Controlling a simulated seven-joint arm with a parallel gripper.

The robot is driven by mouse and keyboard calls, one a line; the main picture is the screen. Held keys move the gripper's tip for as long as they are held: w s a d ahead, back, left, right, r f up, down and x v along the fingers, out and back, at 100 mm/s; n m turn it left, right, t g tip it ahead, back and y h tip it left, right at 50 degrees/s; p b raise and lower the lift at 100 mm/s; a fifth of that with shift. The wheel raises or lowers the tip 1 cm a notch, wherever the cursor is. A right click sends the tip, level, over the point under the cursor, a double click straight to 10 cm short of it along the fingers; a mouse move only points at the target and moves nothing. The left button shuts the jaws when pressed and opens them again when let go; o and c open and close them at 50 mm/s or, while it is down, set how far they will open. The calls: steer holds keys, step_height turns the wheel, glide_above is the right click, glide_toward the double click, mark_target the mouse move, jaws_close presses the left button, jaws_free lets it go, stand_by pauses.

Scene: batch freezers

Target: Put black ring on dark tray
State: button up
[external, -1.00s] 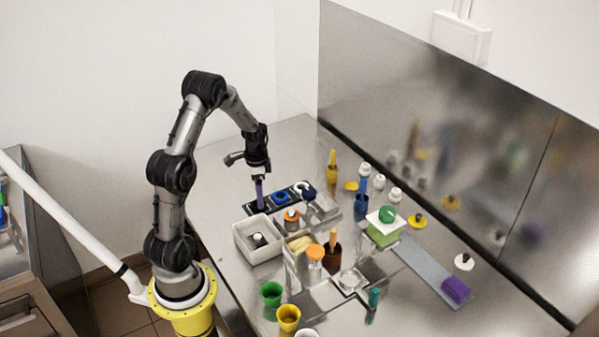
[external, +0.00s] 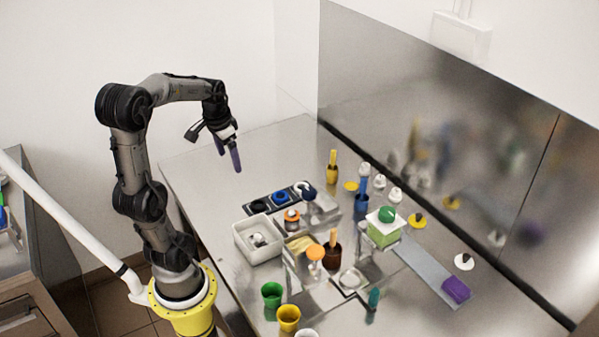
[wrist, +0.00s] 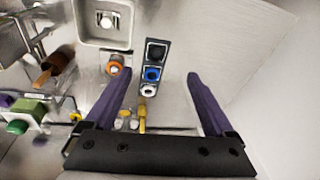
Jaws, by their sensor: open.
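The dark tray (external: 269,202) lies on the steel table, with three rings in a row along it. The black ring (external: 259,206) sits at its left end in the external view. It also shows at the top end of the tray in the wrist view (wrist: 156,51). The blue ring (external: 281,197) is in the middle and the white ring (external: 304,188) at the other end. My gripper (external: 230,160), with purple fingers, is open and empty, raised above the table to the left of and behind the tray.
A white bin (external: 258,248) with a small pale object inside stands in front of the tray. An orange-topped item (external: 292,219) is next to it. Several cups, bottles and stands crowd the table to the right. The table's far left corner is clear.

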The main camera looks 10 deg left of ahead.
steer(key=s+a+r+n+t, duration=0.1)
steer(key=s+n, duration=0.2)
steer(key=s, duration=0.4)
steer(key=s+a+r+n+t, duration=0.1)
steer(key=s+a+n+t, duration=0.1)
steer(key=s+n, duration=0.2)
steer(key=s, duration=0.3)
steer(key=shift+a+r+n, duration=0.2)
steer(key=shift+r+n, duration=0.1)
